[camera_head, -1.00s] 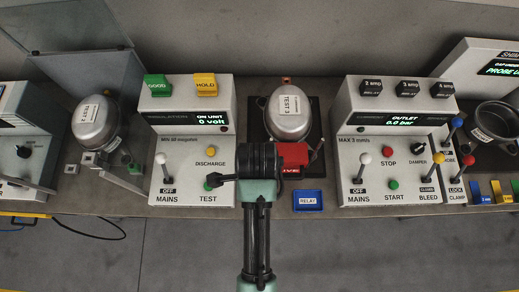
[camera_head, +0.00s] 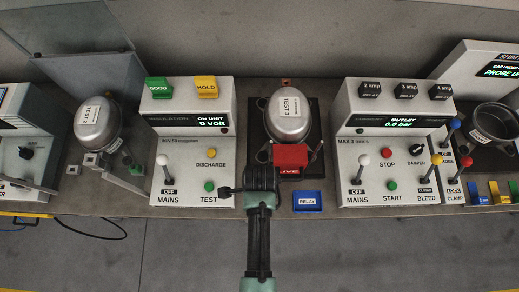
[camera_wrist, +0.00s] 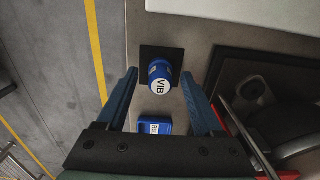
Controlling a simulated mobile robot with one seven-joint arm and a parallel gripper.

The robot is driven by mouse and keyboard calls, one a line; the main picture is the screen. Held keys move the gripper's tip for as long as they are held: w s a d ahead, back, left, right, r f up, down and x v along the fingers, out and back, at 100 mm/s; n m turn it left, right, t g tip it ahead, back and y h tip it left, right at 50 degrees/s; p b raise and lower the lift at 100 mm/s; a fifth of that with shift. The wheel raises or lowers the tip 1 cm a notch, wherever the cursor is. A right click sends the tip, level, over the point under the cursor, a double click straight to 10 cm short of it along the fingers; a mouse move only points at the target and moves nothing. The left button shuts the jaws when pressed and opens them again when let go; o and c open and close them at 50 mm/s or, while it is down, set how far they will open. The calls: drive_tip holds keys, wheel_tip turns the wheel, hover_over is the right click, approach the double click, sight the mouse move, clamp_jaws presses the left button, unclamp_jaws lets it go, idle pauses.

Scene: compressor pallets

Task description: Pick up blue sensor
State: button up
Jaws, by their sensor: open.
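The blue sensor (camera_wrist: 159,84) is a short blue cylinder with a white top marked VIB. In the wrist view it stands on a dark square pad (camera_wrist: 175,54), between the two fingers of my gripper (camera_wrist: 160,74) as seen from above. I see gaps on both sides of it, and no finger touches it. My gripper is open and empty; its height above the sensor is hard to judge. In the head view my gripper (camera_head: 226,191) is in front of the bench units, and my arm hides the sensor.
A blue RELAY tray (camera_head: 307,209) lies to the right of my arm and shows in the wrist view (camera_wrist: 146,126). A red block (camera_head: 290,155) and a TEST 3 compressor (camera_head: 284,128) stand behind. White control units with levers flank them. The bench's front edge is close.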

clamp_jaws()
drive_tip(key=shift+r, duration=0.1)
idle(0.4)
